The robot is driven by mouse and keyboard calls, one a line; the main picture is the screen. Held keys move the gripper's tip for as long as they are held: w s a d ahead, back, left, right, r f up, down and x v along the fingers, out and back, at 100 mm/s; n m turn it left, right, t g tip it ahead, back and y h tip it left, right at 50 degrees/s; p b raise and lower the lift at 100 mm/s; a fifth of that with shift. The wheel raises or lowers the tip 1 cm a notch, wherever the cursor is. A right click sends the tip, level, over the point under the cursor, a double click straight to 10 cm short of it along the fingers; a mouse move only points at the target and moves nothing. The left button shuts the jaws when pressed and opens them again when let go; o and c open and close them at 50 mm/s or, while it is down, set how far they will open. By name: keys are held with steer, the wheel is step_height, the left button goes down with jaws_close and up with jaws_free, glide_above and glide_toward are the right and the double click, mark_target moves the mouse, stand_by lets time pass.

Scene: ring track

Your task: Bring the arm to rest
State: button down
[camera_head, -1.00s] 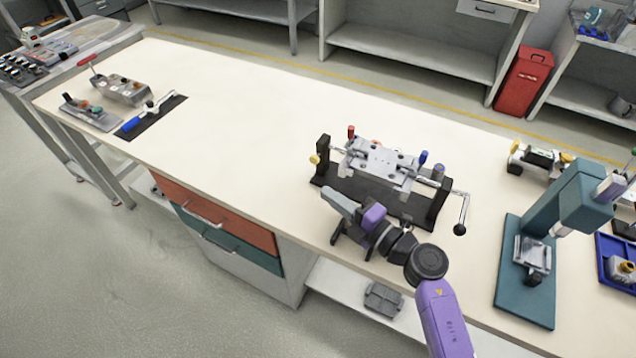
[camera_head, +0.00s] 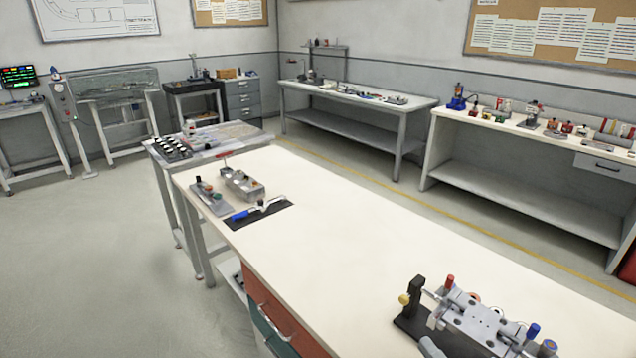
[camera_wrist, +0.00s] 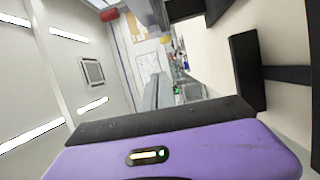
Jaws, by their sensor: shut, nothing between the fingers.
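My gripper (camera_wrist: 170,128) shows in the wrist view as a purple body with a black edge and a small lit lamp, filling the lower part. It is shut, and I see nothing held. In the head view most of my arm is out of the picture. Only a small grey piece, probably part of my gripper, shows at the bottom edge, just in front of the clamping fixture (camera_head: 480,322). The fixture has a grey plate, a black base and red and blue knobs. I cannot tell whether gripper and fixture touch.
The pale workbench (camera_head: 360,255) is clear between the fixture and a black mat (camera_head: 272,215) with a blue-handled tool. A side table (camera_head: 235,132) adjoins the far end. Open floor (camera_head: 90,260) lies to the left.

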steer(key=s+r+m+t+h, duration=0.3)
steer(key=s+r+m+h, duration=0.2)
steer(key=s+r+m, duration=0.4)
steer(key=s+a+f+m+g, duration=0.1)
steer(key=s+m, duration=0.5)
steer(key=s, duration=0.6)
steer(key=s+a+f+m+g, duration=0.2)
steer(key=s+a+m+g, duration=0.2)
steer(key=s, duration=0.9)
steer(key=shift+s+a+f+m+g, duration=0.25)
steer(key=shift+m+g, duration=0.25)
steer(key=shift+m, duration=0.4)
